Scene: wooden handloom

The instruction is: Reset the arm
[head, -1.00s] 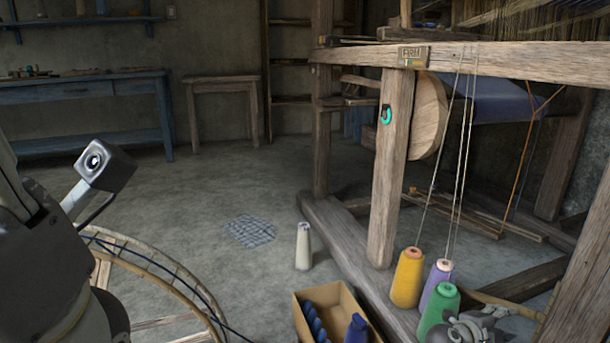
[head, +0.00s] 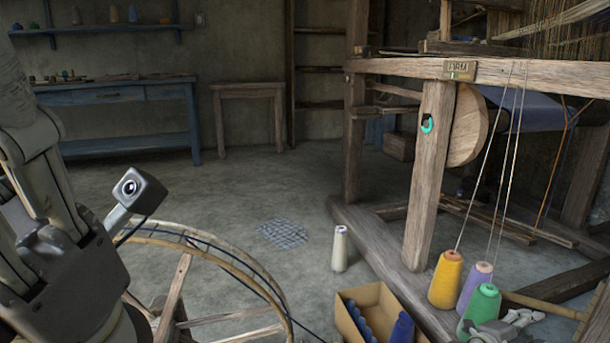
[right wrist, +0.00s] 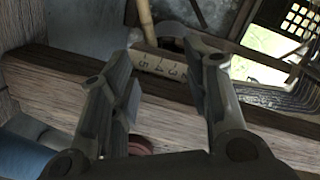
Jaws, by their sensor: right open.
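My right gripper (head: 510,325) shows at the lower right of the head view, beside the green cone of yarn (head: 480,305). In the right wrist view its two fingers (right wrist: 165,95) are spread apart with nothing held between them. A wooden beam (right wrist: 60,85) and a pale strip with numbers (right wrist: 160,65) lie beyond the fingers. My left arm comes in at the left edge of the head view with its wrist camera. The fingers of my left gripper are outside the frame.
The wooden loom (head: 430,180) fills the right side. Yellow (head: 446,280) and purple (head: 475,285) cones stand at its foot. A box (head: 375,295) with blue items, a white cone (head: 340,250) and a wheel (head: 170,290) stand near the front. Floor behind them is largely clear.

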